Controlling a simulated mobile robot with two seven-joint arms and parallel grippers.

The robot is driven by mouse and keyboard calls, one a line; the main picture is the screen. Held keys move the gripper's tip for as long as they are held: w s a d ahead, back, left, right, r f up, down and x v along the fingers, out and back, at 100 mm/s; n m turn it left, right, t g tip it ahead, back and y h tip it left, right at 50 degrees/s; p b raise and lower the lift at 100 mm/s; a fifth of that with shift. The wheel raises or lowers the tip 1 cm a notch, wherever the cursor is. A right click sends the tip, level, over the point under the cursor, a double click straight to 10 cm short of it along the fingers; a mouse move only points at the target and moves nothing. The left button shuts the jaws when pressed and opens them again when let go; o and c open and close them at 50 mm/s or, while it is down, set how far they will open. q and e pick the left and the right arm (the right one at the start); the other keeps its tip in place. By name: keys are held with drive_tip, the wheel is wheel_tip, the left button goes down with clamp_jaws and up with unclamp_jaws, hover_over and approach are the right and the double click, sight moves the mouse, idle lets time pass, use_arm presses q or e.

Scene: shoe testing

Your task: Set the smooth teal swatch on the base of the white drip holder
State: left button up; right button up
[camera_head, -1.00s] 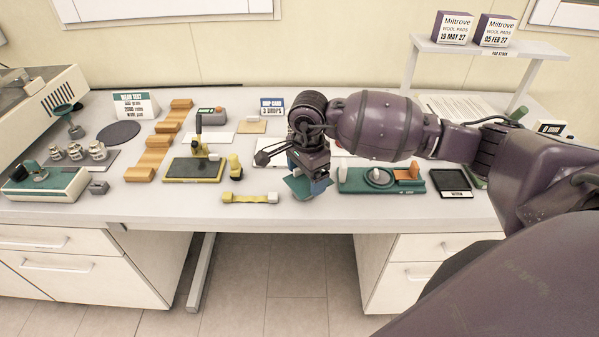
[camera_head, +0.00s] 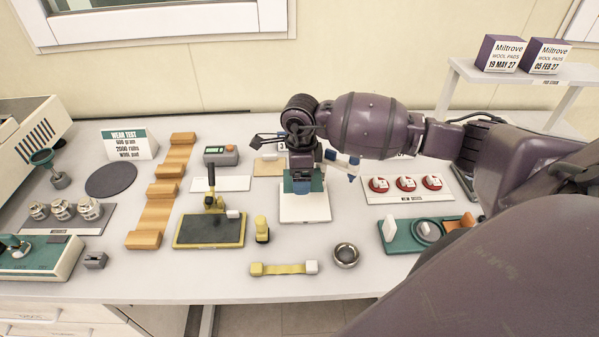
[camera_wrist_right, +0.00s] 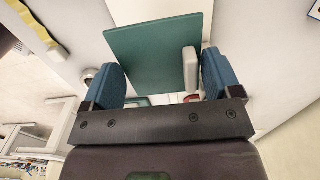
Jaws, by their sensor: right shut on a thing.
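The smooth teal swatch (camera_head: 318,184) is in my right gripper (camera_head: 303,187), over the white drip holder (camera_head: 304,211). In the right wrist view, the flat square swatch (camera_wrist_right: 150,50) lies between the two blue fingers of the gripper (camera_wrist_right: 168,80), which is shut on it. A small white block (camera_wrist_right: 190,70) shows against the swatch there; I cannot tell what it belongs to. The gripper hides the back of the holder. I cannot tell whether the swatch touches the base. My left gripper is not in view.
A black-and-yellow stand (camera_head: 210,230) and a small yellow-and-black piece (camera_head: 262,230) are left of the holder. A metal ring dish (camera_head: 346,255) and yellow strap (camera_head: 284,268) lie in front.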

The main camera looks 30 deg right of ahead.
drive_tip(key=shift+s, duration=0.15)
drive_tip(key=shift+b, duration=0.4)
drive_tip(key=shift+f+b, duration=0.35)
drive_tip(key=shift+f, duration=0.15)
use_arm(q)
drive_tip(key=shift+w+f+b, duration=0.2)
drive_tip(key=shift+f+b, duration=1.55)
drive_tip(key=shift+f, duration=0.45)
use_arm(e)
drive_tip(key=shift+f, duration=2.35)
use_arm(q)
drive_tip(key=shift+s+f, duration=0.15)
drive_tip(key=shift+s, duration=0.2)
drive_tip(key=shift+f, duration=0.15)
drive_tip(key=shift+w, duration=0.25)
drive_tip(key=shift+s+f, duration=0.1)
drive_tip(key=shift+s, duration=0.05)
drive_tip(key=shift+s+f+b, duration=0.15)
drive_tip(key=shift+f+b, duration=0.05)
drive_tip(key=shift+b, duration=0.1)
